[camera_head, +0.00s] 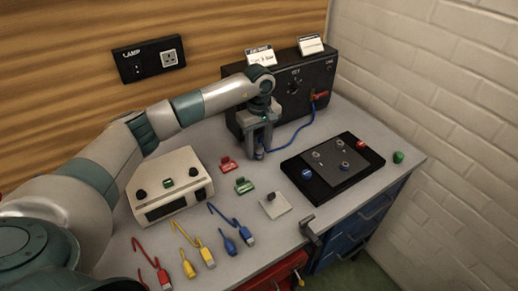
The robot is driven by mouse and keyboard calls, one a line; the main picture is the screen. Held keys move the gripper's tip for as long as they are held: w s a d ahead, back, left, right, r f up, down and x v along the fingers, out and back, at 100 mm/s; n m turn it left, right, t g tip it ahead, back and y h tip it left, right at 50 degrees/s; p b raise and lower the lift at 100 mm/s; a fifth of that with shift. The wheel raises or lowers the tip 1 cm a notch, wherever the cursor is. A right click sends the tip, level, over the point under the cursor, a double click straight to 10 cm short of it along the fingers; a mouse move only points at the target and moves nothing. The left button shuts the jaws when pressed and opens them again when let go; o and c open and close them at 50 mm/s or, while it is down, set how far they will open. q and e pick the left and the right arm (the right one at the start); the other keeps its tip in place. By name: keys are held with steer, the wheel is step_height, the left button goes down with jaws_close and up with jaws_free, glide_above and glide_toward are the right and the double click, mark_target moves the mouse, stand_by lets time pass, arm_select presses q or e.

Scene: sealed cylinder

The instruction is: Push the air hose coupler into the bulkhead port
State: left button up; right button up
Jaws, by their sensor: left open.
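A blue air hose (292,140) runs from a red fitting (320,97) on the right of the black box's front down to the bench beside my left gripper. Its near end, where a coupler would be, is at the gripper's fingers and largely hidden. My left gripper (258,146) is open and points down in front of the black box (300,88). I cannot tell whether the hose end is between the fingers or behind them. A dark round feature (294,87) on the box front may be the bulkhead port. My right gripper is not in view.
A cream box (170,207) stands left. Red (229,164) and green (244,186) clips, a white switch plate (275,205) and a black panel (340,166) lie nearby. Coloured leads (207,256) lie at the front. Walls close off the back and right.

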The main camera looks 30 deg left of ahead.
mark_target(259, 143)
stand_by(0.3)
arm_select(q)
steer(key=shift+b, duration=0.35)
steer(key=shift+c, duration=0.7)
jaws_close()
steer(key=shift+r, duration=0.15)
steer(key=shift+r, duration=0.15)
steer(key=shift+r+p, duration=0.8)
steer(key=shift+r, duration=1.85)
